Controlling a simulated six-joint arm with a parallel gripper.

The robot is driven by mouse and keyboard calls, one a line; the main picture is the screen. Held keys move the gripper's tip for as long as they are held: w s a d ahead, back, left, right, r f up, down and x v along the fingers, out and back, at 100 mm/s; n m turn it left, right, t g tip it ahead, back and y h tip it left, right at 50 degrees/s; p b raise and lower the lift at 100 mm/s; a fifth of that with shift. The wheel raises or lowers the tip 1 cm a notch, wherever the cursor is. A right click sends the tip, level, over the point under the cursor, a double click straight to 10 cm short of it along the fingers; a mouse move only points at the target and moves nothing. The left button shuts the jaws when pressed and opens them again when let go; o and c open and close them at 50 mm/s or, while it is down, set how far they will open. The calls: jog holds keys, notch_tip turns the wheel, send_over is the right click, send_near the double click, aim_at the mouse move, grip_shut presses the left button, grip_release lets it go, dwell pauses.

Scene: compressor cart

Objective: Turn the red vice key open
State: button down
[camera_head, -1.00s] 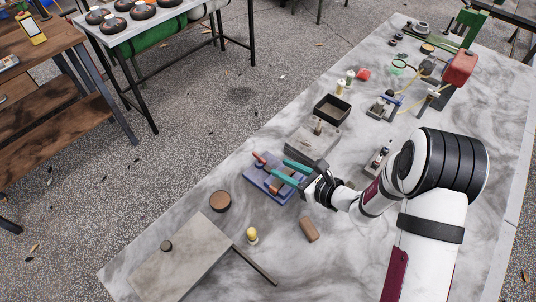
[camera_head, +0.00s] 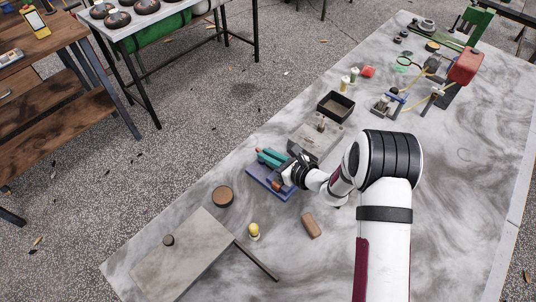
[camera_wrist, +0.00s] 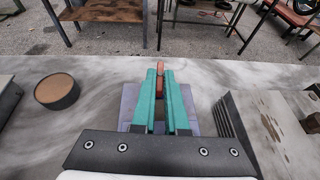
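The red vice key (camera_wrist: 160,68) shows in the wrist view as a reddish bar between the tips of my gripper's two teal fingers. Its lower part is partly hidden between them. My gripper (camera_head: 268,157) is over the blue vice (camera_head: 257,177) in the head view, its fingers close together. In the wrist view my gripper (camera_wrist: 160,76) has narrowed on the key, with a finger against each side. The vice base (camera_wrist: 204,118) shows as a blue-grey plate beneath the fingers. My gripper hides most of the vice's middle in the head view.
A round brown disc (camera_head: 223,196) lies left of the vice. A grey block (camera_head: 318,138) and a dark open box (camera_head: 336,106) stand behind it. A yellow-topped peg (camera_head: 254,231) and a brown block (camera_head: 311,225) lie nearer.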

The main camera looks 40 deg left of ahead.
jog(key=shift+s, duration=0.1)
dwell(0.3)
jog(key=m+t, duration=0.1)
jog(key=t, duration=0.1)
jog(key=m+t, duration=0.1)
jog(key=shift+s+m+h, duration=0.25)
jog(key=shift+m+h, duration=0.05)
jog(key=shift+s+a+m+t+h, duration=0.15)
jog(key=shift+m+t+h, duration=0.3)
jog(key=shift+m+t, duration=0.4)
jog(key=shift+s+a+m+t+h, duration=0.1)
jog(key=shift+m+t+h, duration=0.35)
jog(key=shift+m+t, duration=0.4)
jog(key=c, duration=0.9)
grip_release()
jog(key=shift+c, duration=0.2)
